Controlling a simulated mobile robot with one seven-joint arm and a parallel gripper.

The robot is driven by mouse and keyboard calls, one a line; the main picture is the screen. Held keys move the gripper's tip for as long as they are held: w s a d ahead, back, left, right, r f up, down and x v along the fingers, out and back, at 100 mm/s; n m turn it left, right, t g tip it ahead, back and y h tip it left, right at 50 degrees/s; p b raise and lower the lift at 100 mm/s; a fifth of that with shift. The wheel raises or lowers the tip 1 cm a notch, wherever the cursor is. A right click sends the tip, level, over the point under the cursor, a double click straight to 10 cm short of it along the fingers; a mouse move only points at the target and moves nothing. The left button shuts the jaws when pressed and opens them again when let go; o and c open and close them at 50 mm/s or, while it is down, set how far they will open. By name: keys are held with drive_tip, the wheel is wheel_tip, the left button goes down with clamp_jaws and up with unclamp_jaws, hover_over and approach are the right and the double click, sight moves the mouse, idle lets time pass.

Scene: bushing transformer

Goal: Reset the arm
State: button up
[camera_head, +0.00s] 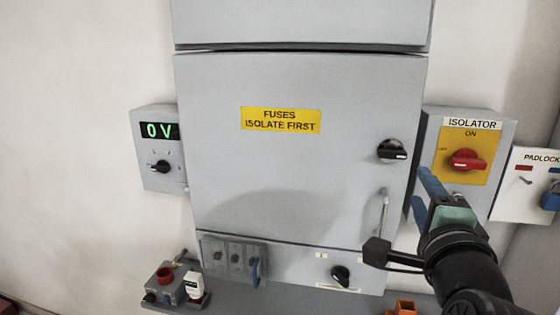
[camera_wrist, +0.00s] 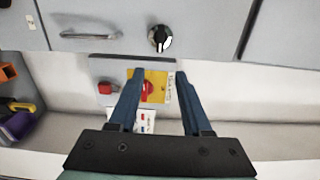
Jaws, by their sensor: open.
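My gripper (camera_head: 421,192) is at the lower right in the head view, in front of the lower left part of the isolator box (camera_head: 501,140). Its two blue fingers are spread apart, with nothing between them that I can see held. In the wrist view the open fingers (camera_wrist: 160,74) frame the yellow plate and red knob (camera_wrist: 148,87) of the isolator, which lies beyond the fingertips. The isolator's red knob (camera_head: 466,160) sits under the word ON in the head view. My black arm reaches in from the lower right corner.
The grey cabinet door (camera_head: 290,170), marked "FUSES ISOLATE FIRST", is closed, with a black knob (camera_head: 392,151) and a bar handle (camera_head: 383,215). A meter (camera_head: 158,130) reads 0 V. A padlock board (camera_head: 525,185) hangs right. A shelf (camera_head: 300,290) runs below.

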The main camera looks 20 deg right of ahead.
drive_tip(key=w+a+r+n+t+y+b, duration=0.1)
drive_tip(key=a+r+n+t, duration=0.2)
drive_tip(key=a+r+n, duration=0.3)
drive_tip(key=w+a+r+n+t+b, duration=0.1)
drive_tip(key=a+r+n+t+b, duration=0.2)
drive_tip(key=a, duration=0.5)
drive_tip(key=s+a+r+n+t+y, duration=0.3)
drive_tip(key=a+n, duration=0.4)
drive_tip(key=a, duration=0.3)
drive_tip(key=s+a+r+n+t+y, duration=0.3)
drive_tip(key=s+a+r+n+y, duration=0.2)
drive_tip(key=a+n, duration=0.3)
drive_tip(key=shift+s+a+r+b, duration=0.35)
drive_tip(key=shift+s+a+r, duration=0.2)
drive_tip(key=shift+a, duration=0.4)
